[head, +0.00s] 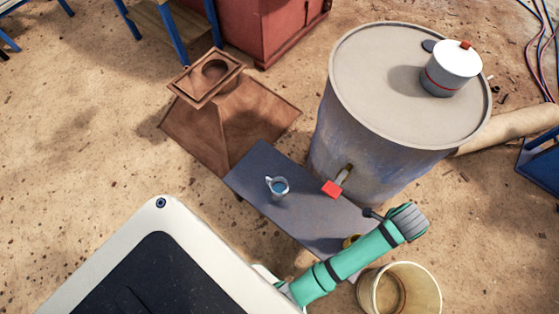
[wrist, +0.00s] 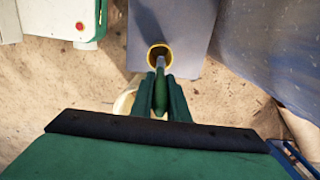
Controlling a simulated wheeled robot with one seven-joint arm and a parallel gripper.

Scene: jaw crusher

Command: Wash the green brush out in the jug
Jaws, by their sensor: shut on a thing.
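My gripper (wrist: 160,80) is shut on the green brush (wrist: 160,98), whose green handle lies between the two fingers in the wrist view. The brush's pale front part points at the yellow pot (wrist: 159,56) and overlaps its opening; I cannot tell how deep the tip sits. In the head view the pot (head: 350,241) stands on the bench, partly hidden by my arm, which also hides the fingers and brush. The jug (head: 278,187), small and clear with blue liquid, stands upright on the bench, left of the pot and apart from my gripper.
The dark grey bench (head: 256,166) has bare room around the jug. A big drum (head: 335,140) with a red-handled tap (head: 332,189) stands against its far side, carrying a white canister (head: 452,68). A bucket (head: 429,285) and a rusty hopper (head: 222,120) stand on the ground.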

